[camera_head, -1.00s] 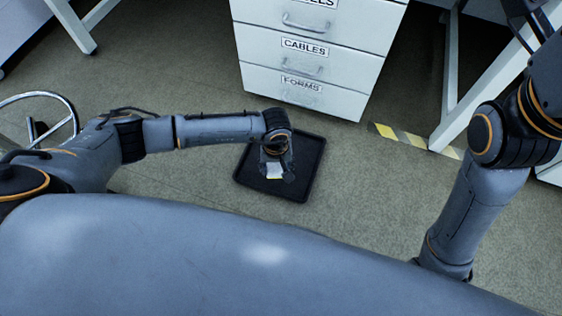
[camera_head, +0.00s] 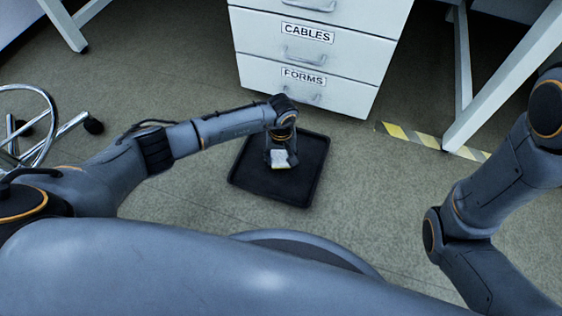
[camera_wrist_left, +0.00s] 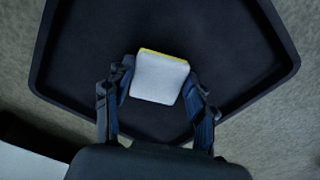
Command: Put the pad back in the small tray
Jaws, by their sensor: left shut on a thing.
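The pad (camera_head: 281,159) is a small white block with a yellow edge. It also shows in the left wrist view (camera_wrist_left: 158,78), between the two fingers. My left gripper (camera_head: 282,163) is shut on it, over the small tray. The small tray (camera_head: 308,180) is black and shallow with a raised rim and lies on the floor. It fills most of the left wrist view (camera_wrist_left: 230,45). I cannot tell whether the pad touches the tray's bottom. My right arm shows at the right, but its gripper is outside the view.
A white drawer cabinet (camera_head: 300,65) labelled CABLES and FORMS stands just behind the tray. A white table leg and yellow striped floor tape (camera_head: 430,142) are to the right. A wheeled chair base (camera_head: 45,125) is at the left. The floor around the tray is mostly clear.

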